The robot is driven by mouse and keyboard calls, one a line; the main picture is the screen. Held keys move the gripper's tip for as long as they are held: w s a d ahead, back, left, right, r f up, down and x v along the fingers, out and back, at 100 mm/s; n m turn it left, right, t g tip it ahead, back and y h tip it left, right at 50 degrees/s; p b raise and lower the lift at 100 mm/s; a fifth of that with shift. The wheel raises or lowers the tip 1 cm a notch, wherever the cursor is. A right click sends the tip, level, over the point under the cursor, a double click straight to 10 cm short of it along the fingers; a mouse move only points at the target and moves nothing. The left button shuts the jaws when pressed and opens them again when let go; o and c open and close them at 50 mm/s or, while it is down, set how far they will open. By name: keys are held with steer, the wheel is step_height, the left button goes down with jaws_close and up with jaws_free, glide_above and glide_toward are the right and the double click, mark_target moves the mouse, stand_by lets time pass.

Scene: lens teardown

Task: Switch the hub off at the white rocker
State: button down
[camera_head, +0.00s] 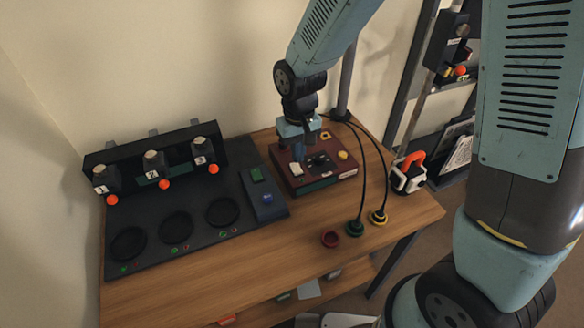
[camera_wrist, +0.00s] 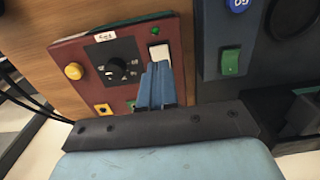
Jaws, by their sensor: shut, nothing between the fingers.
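The hub is a dark red box (camera_head: 330,181) on the wooden table in the head view, and its red top panel (camera_wrist: 72,54) fills the left of the wrist view. The white rocker (camera_head: 296,169) sits at the panel's left edge in the head view. It shows in the wrist view (camera_wrist: 159,52) just beyond my fingertips. My gripper (camera_head: 298,154) is shut and empty, its blue fingers (camera_wrist: 157,72) together at the rocker's near end. I cannot tell whether they touch it. A small green lamp (camera_wrist: 155,30) is beside the rocker. My fingers hide part of the rocker.
The hub also carries a black dial (camera_wrist: 115,63) and a yellow button (camera_wrist: 74,71). A dark control strip with a green switch (camera_wrist: 230,62) and blue button (camera_wrist: 238,4) stands beside it. Cables (camera_head: 362,185) run to connectors right of the hub.

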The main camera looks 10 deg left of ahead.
mark_target(299, 171)
steer(key=shift+r, duration=1.55)
steer(key=d+r+m+t, duration=0.2)
steer(key=d+r+m, duration=0.1)
steer(key=d+r, duration=1.15)
steer(key=s+d+r+m+t, duration=0.1)
steer(key=s+d+r, duration=0.3)
steer(key=d, duration=0.3)
steer(key=s+d+r+m+t, duration=0.2)
steer(key=s+d+r, duration=0.3)
steer(key=d, duration=0.3)
steer(key=shift+s+t, duration=0.3)
steer(key=shift+s, duration=0.55)
